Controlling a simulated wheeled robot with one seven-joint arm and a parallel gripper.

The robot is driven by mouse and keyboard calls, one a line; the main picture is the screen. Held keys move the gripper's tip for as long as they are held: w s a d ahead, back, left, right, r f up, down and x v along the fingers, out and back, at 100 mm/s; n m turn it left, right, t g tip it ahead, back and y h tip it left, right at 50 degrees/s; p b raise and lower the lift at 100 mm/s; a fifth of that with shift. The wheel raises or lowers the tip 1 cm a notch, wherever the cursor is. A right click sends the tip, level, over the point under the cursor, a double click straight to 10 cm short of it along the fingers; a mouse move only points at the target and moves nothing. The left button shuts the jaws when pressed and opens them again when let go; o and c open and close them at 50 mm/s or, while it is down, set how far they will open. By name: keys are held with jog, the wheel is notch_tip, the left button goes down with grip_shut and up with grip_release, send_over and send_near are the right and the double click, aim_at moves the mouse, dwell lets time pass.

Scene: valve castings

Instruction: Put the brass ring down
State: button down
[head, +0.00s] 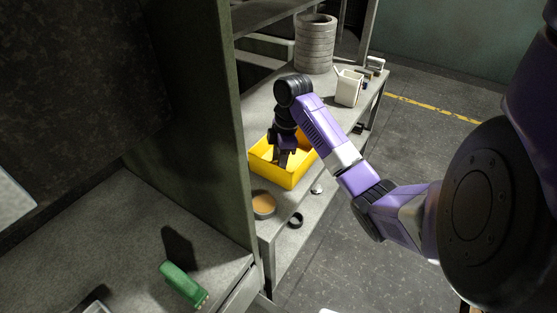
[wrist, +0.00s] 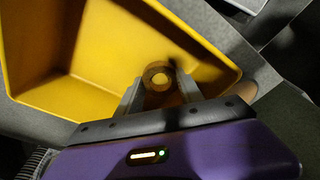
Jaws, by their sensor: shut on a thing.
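In the wrist view the brass ring (wrist: 159,77) sits between the two fingertips of my gripper (wrist: 159,88), and the fingers are shut on it. Yellow shows through its hole. The yellow bin (wrist: 45,108) lies behind and below it. In the head view my gripper (head: 284,158) points down over the inside of the yellow bin (head: 292,183) on the grey bench. The ring cannot be made out in the head view. I cannot tell whether the ring touches the bin floor.
A round dish with a tan top (head: 263,204) and a black ring (head: 296,220) lie in front of the bin. A white container (head: 348,88) and a stack of grey rings (head: 315,44) stand behind. A tall panel (head: 205,120) rises left. A green object (head: 183,283) lies on the nearer surface.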

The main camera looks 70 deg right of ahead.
jog(key=shift+f, duration=0.2)
dwell(0.5)
jog(key=c, duration=0.7)
grip_release()
jog(key=shift+r, duration=0.1)
jog(key=r+p, duration=0.1)
jog(key=r, duration=0.1)
jog(key=r+p, duration=0.1)
jog(key=r, duration=0.2)
jog(key=s+r+p, duration=0.1)
jog(key=r, duration=0.1)
jog(key=shift+d+r, duration=0.25)
jog(key=shift+d, duration=0.1)
